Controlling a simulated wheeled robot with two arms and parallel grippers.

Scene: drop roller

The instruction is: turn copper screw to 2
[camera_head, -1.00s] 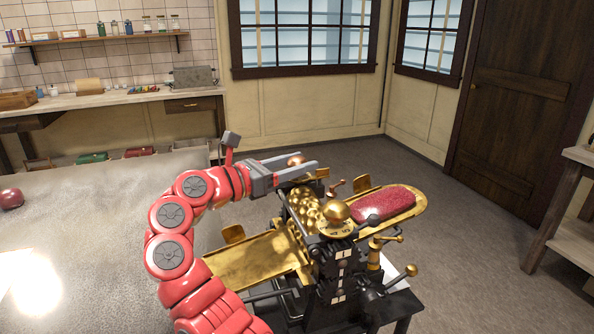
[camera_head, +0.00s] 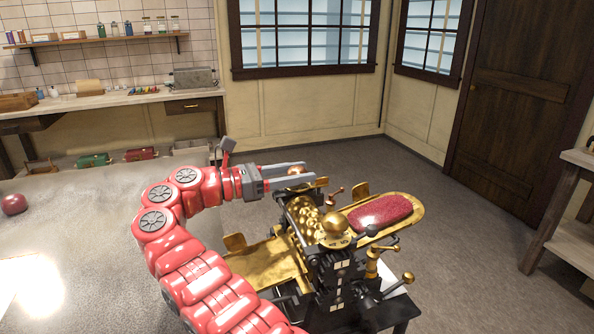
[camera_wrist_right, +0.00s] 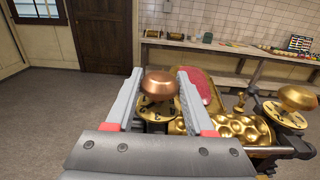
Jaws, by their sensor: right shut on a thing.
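The copper screw (camera_wrist_right: 160,86) has a rounded copper knob above a brass dial plate with dark marks (camera_wrist_right: 158,111) that are too small to read. My right gripper (camera_wrist_right: 157,80) has one finger on each side of the knob and is shut on it. In the head view, the copper knob (camera_head: 297,170) shows between the fingers of my right gripper (camera_head: 300,174), at the far end of the brass and black roller machine (camera_head: 334,260). A similar brass knob (camera_head: 335,223) stands at the near end. My left gripper is out of view.
A red slab (camera_head: 380,211) of candy-like material lies on the machine's right brass tray (camera_head: 412,208). A grey table (camera_head: 70,240) with a red round object (camera_head: 14,204) is at the left. The floor right of the machine is clear.

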